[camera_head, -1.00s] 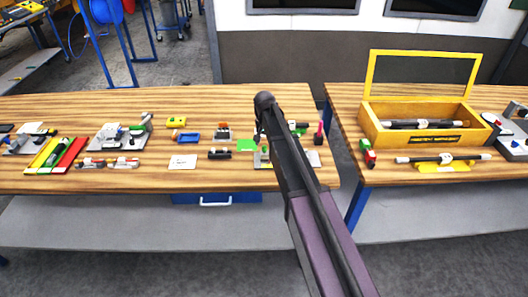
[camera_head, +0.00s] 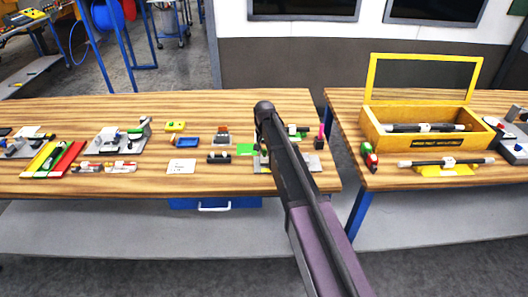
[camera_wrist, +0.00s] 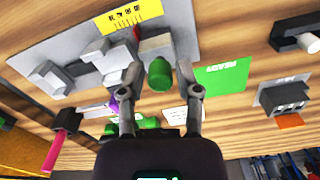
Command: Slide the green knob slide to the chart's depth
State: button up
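The green knob (camera_wrist: 159,74) shows in the wrist view, on a grey slide fixture (camera_wrist: 183,30) with grey blocks and a yellow marked strip (camera_wrist: 130,14). My gripper (camera_wrist: 159,80) is open, with one finger on each side of the knob and a visible gap to it. I cannot tell how far the fingertips are above the knob. In the head view my arm covers most of the fixture and the knob, and the gripper is hidden behind it. I cannot make out which card is the depth chart; a white card (camera_head: 181,166) lies on the table left of my arm.
A green READY card (camera_wrist: 222,75) lies beside the fixture. A pink-handled post (camera_wrist: 53,150) stands on the other side. A dark block (camera_wrist: 287,96) is farther right in the wrist view. The wooden table (camera_head: 230,185) is clear at its front edge; a yellow case (camera_head: 390,140) stands on the right table.

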aim_at(264, 150)
grip_shut()
jog(key=shift+d, duration=0.65)
jog(key=o, duration=0.6)
grip_release()
jog(key=shift+a, duration=0.2)
jog(key=shift+a, duration=0.45)
notch_tip(264, 150, up, 14)
jog(key=p, duration=1.4)
jog(key=s+d+f+n+b, duration=0.1)
jog(key=s+d+f+b, duration=0.3)
jog(key=s, duration=0.5)
jog(key=s+d+f+n+b, duration=0.1)
jog(key=s+d+f+b, duration=0.4)
jog(key=s+f+b, duration=0.3)
jog(key=s+d+f+n+b, duration=0.1)
jog(key=s+d+f+b, duration=0.3)
jog(key=s, duration=0.6)
jog(key=shift+d+f+b, duration=0.3)
jog(key=shift+f+b, duration=1.1)
